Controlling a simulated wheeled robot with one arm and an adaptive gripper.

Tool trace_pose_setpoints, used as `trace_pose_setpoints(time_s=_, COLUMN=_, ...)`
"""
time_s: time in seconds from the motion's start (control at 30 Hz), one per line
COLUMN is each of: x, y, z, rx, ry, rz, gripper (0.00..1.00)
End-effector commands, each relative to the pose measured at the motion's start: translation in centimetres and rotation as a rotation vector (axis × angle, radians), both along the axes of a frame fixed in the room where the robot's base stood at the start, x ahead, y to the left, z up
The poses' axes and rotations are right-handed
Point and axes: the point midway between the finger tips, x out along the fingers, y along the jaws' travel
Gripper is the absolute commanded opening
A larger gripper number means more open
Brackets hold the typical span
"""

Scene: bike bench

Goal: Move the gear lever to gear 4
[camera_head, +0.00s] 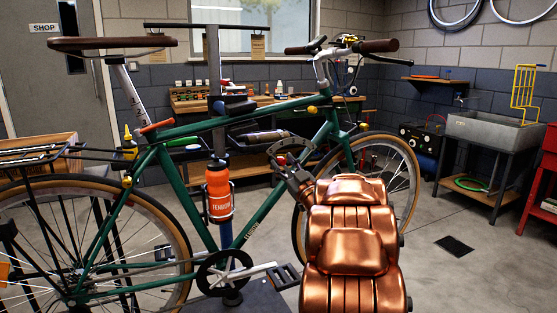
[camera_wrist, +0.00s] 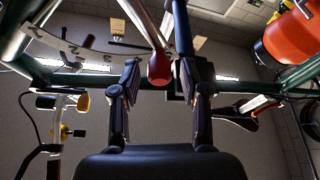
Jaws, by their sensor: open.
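The gear lever shows in the wrist view as a rod ending in a red knob (camera_wrist: 159,68). The knob sits between the two fingers of my open gripper (camera_wrist: 160,82), with a visible gap on at least one side; I cannot tell whether either finger touches it. A pale curved gear plate (camera_wrist: 85,46) with dark marks lies beside the lever, but I cannot surely read which mark the lever is at.
The green bike (camera_head: 178,180) stands across the view on a stand, with an orange bottle (camera_head: 218,192) on its frame, left of my gripper. Its front wheel (camera_head: 408,175) is behind my arm. A workbench (camera_head: 185,106) is behind; floor at right is mostly clear.

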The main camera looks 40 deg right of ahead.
Motion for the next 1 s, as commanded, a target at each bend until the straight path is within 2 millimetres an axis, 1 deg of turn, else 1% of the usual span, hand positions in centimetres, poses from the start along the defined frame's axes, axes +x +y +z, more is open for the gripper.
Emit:
trace_pose_setpoints(time_s=0.03, x=0.7, y=-0.1, z=0.2, rx=-0.003, ry=-0.003, rz=0.003, gripper=0.45)
trace_pose_setpoints(time_s=0.1, x=1.5, y=-0.3, z=0.5, rx=-0.001, ry=0.000, rz=0.001, gripper=0.45)
trace_pose_setpoints(time_s=0.3, x=2.9, y=-0.6, z=1.0, rx=0.001, ry=0.001, rz=0.000, gripper=0.45)
trace_pose_setpoints(time_s=0.43, x=3.2, y=-0.8, z=1.2, rx=0.002, ry=0.001, rz=-0.001, gripper=0.45)
trace_pose_setpoints(time_s=0.7, x=3.3, y=-0.8, z=1.3, rx=0.001, ry=0.001, rz=-0.002, gripper=0.45)
trace_pose_setpoints(time_s=0.77, x=3.3, y=-0.8, z=1.3, rx=0.001, ry=0.001, rz=-0.002, gripper=0.40)
trace_pose_setpoints(time_s=1.0, x=3.2, y=-0.8, z=1.3, rx=0.001, ry=0.001, rz=-0.003, gripper=0.15)
